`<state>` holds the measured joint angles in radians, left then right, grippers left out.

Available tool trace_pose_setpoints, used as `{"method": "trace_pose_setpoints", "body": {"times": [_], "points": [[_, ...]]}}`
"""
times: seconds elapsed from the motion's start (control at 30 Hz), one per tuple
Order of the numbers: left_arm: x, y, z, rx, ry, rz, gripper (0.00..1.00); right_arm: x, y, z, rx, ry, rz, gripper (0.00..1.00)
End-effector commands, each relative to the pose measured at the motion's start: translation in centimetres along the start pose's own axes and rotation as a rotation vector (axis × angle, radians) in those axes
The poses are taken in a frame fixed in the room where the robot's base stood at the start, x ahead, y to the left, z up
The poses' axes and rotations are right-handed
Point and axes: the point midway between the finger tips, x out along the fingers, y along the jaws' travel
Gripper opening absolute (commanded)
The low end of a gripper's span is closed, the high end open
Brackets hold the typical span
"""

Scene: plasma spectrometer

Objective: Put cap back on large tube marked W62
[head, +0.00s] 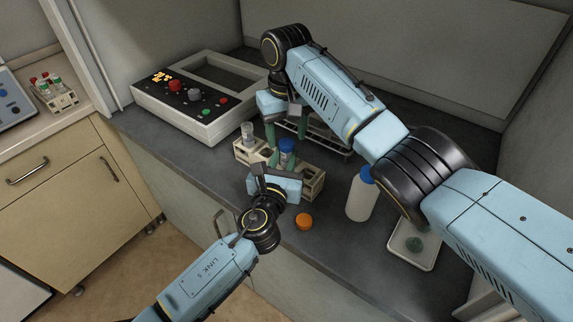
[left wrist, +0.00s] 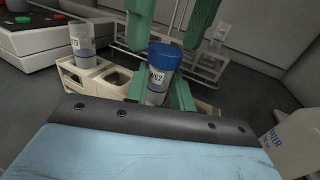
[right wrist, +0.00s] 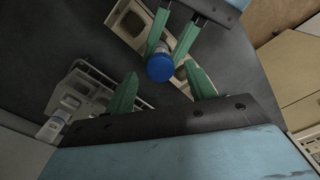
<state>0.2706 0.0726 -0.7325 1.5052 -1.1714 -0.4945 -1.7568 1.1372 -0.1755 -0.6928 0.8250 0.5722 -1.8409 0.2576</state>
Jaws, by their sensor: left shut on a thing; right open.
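The large tube marked W62 (left wrist: 157,82) stands upright at the beige rack (head: 312,185), with a blue cap (left wrist: 166,55) on its top. The cap also shows in the head view (head: 287,146) and the right wrist view (right wrist: 160,68). I cannot tell how tightly it sits. My left gripper (head: 287,163) is shut on the W62 tube below the cap. My right gripper (right wrist: 161,88) is open, its green fingers on either side of the cap with gaps, just above it. The tube's lower end is hidden.
Another tube (left wrist: 83,45), its label ending in 73, stands in the rack's left part. An orange cap (head: 304,221) lies near the counter's front edge. A wire rack (head: 338,146) and control box (head: 215,128) stand behind.

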Motion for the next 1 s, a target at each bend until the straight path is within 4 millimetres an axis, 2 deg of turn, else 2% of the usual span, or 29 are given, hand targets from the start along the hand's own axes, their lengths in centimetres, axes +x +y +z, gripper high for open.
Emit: {"method": "trace_pose_setpoints", "body": {"times": [0.3, 0.5, 0.67, 0.93, 0.97, 1.0], "points": [[0.0, 0.0, -0.1, 0.0, 0.001, 0.0, 0.0, -6.8, -0.1, -0.1, -0.001, 0.005, 0.0, 0.55], [0.0, 0.0, -0.1, 0.0, 0.001, 0.0, 0.0, -9.8, 0.0, 0.0, -0.001, 0.004, 0.002, 0.55], [0.0, 0.0, -0.1, 0.0, 0.001, 0.0, 0.0, -10.6, 0.0, 0.0, 0.001, 0.001, 0.001, 0.55], [0.0, 0.0, -0.1, 0.0, 0.001, 0.0, 0.0, -10.6, 0.0, 0.0, 0.0, 0.001, 0.0, 0.55], [0.0, 0.0, -0.1, 0.0, 0.001, 0.0, 0.28, -10.6, 0.0, 0.0, 0.0, 0.001, 0.0, 0.55], [0.0, 0.0, -0.1, 0.0, 0.001, 0.0, 0.33, -10.6, 0.0, 0.0, 0.0, 0.001, 0.0, 0.55]]}}
